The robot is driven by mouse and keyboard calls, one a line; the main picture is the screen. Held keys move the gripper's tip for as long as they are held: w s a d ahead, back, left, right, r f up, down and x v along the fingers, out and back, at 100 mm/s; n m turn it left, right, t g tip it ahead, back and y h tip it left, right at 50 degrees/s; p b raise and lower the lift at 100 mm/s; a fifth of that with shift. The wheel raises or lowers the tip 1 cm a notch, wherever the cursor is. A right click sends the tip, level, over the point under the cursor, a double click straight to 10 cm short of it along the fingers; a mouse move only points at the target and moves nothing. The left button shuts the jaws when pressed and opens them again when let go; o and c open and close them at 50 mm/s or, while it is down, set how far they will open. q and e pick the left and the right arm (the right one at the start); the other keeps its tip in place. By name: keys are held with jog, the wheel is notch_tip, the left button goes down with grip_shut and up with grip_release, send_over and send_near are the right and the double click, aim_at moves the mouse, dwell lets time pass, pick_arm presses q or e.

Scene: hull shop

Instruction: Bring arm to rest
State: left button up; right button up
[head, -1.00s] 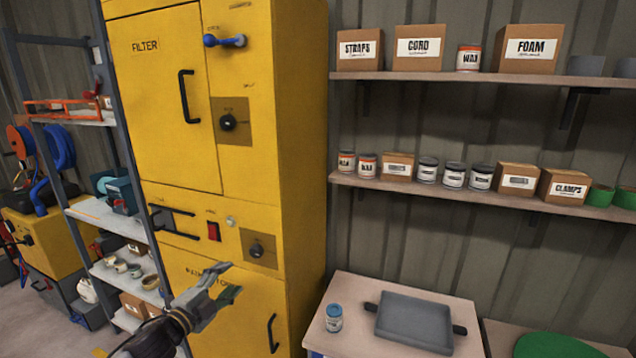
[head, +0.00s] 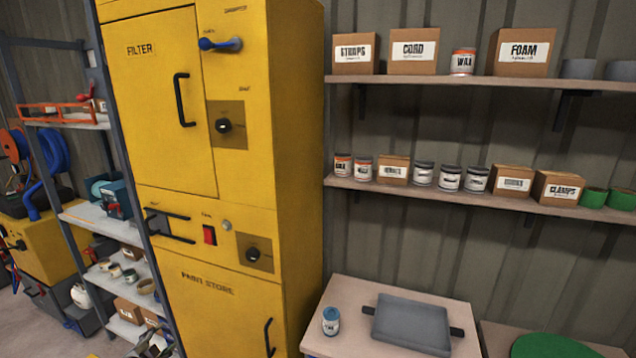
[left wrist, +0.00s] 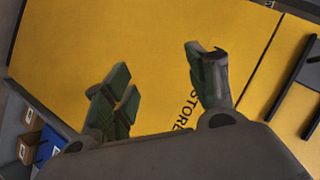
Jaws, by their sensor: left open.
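My left gripper (head: 152,345) shows only in part at the bottom edge of the head view, low in front of the left side of the yellow cabinet (head: 300,150). In the left wrist view the gripper (left wrist: 160,88) is open, its fingers spread with nothing between them. The yellow cabinet face (left wrist: 150,40) with the word "STORE" lies beyond the fingers; I see no contact. The rest of the left arm is below the head view. My right gripper is not in view.
The cabinet has black handles (head: 184,99), a blue lever (head: 221,44) and a red switch (head: 210,235). A bench (head: 340,290) at lower right holds a grey tray (head: 411,322) and a blue-lidded jar (head: 331,320). Wall shelves (head: 450,199) carry boxes and cans. A grey rack (head: 85,215) stands at left.

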pick_arm(q)
jog(key=s+a+f+n+g+y, duration=0.1)
jog(key=s+a+f+n+g, duration=0.1)
jog(key=s+f, duration=0.5)
jog(key=s+a+f+n+g, duration=0.15)
jog(key=s+f, duration=0.25)
jog(key=f, duration=0.6)
jog(key=s+a+f+n+g+y, duration=0.1)
jog(key=s+a+f+g, duration=0.15)
jog(key=s+f, duration=0.45)
jog(key=s+d+f+n+g, duration=0.1)
jog(key=s+d+f, duration=0.2)
jog(key=s+f, duration=0.5)
jog(key=s+d+f+n+g, duration=0.1)
jog(key=s+d+f+g, duration=0.15)
jog(key=s+f, duration=0.5)
jog(key=s+d+f+g+h+b, duration=0.1)
jog(key=s+d+f, duration=0.3)
jog(key=s+d, duration=0.7)
jog(key=s+d+f+n+g+h, duration=0.1)
jog(key=s+d+f, duration=0.4)
jog(key=s+d, duration=0.6)
jog(key=shift+s+d+h+b, duration=0.4)
jog(key=shift+d+h, duration=0.2)
jog(key=shift+d, duration=0.45)
jog(key=shift+f+n+g, duration=0.1)
jog(key=shift+n+g, duration=0.15)
